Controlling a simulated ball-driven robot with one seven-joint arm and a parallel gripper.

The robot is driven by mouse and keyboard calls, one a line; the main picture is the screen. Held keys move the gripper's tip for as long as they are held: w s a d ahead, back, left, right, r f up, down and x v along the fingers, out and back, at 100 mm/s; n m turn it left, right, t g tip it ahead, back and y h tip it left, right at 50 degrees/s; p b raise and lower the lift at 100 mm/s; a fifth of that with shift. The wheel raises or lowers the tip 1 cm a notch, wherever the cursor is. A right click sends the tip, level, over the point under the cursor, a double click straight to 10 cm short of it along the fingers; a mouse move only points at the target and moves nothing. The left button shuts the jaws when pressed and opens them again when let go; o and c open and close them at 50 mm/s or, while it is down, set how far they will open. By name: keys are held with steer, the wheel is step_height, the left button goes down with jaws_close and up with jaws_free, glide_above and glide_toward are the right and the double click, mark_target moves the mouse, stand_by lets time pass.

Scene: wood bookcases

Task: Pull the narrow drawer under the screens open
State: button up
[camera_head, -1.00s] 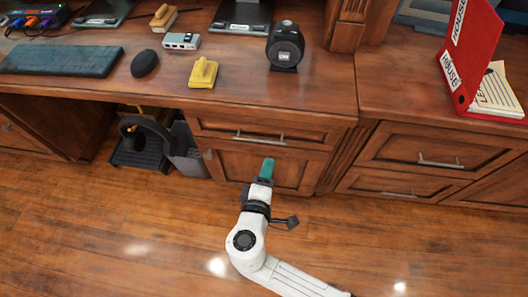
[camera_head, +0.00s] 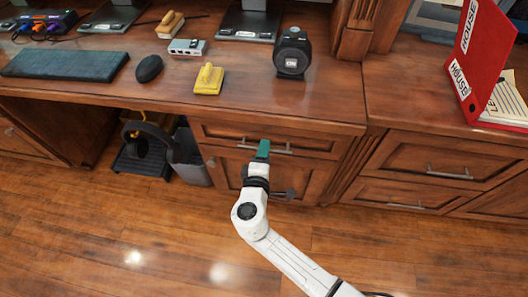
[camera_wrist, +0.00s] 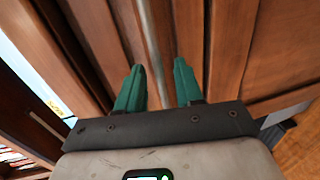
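The narrow drawer (camera_head: 318,142) is shut in the wooden desk, just below the desktop, with a horizontal silver bar handle (camera_head: 283,150). My gripper (camera_head: 263,149) has teal fingers and is in front of this handle, covering its middle part in the head view. In the wrist view my gripper (camera_wrist: 158,75) is open, with a gap between its two fingers. The handle (camera_wrist: 152,45) runs between the fingers there, apart from both as far as I can see. How deep the fingers reach around the bar is hard to tell.
A dark bin (camera_head: 188,160) stands to the left under the desk. Screen stands (camera_head: 248,22), a yellow object (camera_head: 208,80) and a dark speaker-like object (camera_head: 292,52) are on the desktop. The wooden floor in front is clear.

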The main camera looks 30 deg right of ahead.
jaws_close()
stand_by(0.4)
stand_by(1.1)
